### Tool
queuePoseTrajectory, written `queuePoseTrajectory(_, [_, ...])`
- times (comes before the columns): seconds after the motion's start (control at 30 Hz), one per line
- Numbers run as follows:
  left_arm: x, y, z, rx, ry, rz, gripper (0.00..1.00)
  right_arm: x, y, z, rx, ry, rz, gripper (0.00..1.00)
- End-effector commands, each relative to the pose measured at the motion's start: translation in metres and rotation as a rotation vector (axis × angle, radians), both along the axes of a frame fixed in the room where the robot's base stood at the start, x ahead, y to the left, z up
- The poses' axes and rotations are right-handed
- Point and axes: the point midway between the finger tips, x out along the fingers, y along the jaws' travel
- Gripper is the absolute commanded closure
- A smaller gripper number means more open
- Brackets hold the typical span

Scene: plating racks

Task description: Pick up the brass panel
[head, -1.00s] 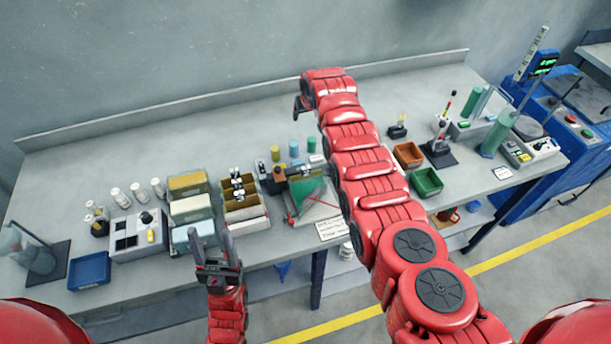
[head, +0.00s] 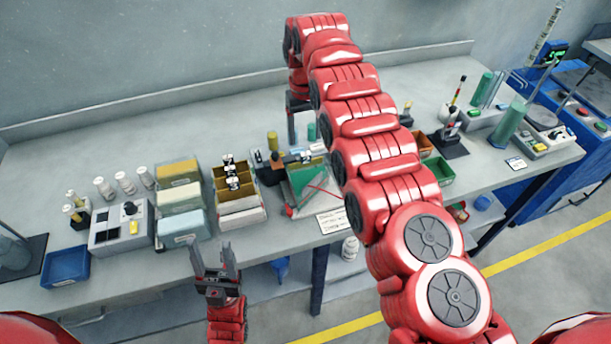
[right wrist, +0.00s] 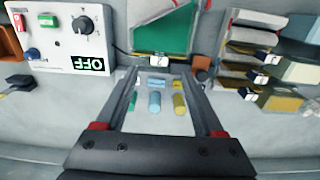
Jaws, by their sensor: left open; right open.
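A rack (head: 240,217) with upright panels stands mid-bench; dark clips with white tags (head: 231,168) sit on the panel tops. Some panels look tan or brownish, but I cannot tell for sure which is brass. The rack also shows at the upper right of the right wrist view (right wrist: 240,52). My right gripper (head: 291,138) is open, pointing down behind the rack line; in its wrist view (right wrist: 163,76) its open fingers frame small cylinders, with nothing held. My left gripper (head: 214,250) is open and empty at the bench's front edge, in front of the rack.
A holder with a green sheet (head: 308,178) stands right of the rack. Yellow, cream and blue boxes (head: 181,198) stand left of it. A blue bin (head: 66,266) and a grey control box (head: 121,228) are further left.

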Motion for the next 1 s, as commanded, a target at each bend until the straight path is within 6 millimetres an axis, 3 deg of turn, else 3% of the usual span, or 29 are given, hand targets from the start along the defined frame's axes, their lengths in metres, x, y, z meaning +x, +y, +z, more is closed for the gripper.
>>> queuePoseTrajectory(0.13, [0.0,0.0,-0.004,0.0,-0.001,0.0,0.44,0.001,-0.001,-0.016,0.0,-0.004,0.0,0.3])
queuePoseTrajectory(0.47, [0.0,0.0,0.005,0.0,-0.001,0.0,0.44,0.001,0.0,-0.028,0.001,0.0,0.0,0.3])
queuePoseTrajectory(0.6, [0.0,0.0,0.024,0.0,-0.001,0.0,0.44,-0.001,-0.001,-0.046,0.0,0.007,-0.001,0.3])
queuePoseTrajectory(0.73, [0.0,0.0,0.025,0.0,-0.001,0.0,0.44,0.001,-0.001,-0.067,-0.001,0.002,-0.002,0.3])
queuePoseTrajectory(0.97, [0.0,0.0,0.023,0.0,-0.001,0.0,0.44,0.002,-0.001,-0.072,0.0,-0.003,-0.001,0.3])
queuePoseTrajectory(1.0, [0.0,0.0,0.023,0.0,-0.001,0.0,0.44,0.002,-0.001,-0.072,0.001,-0.003,-0.001,0.37])
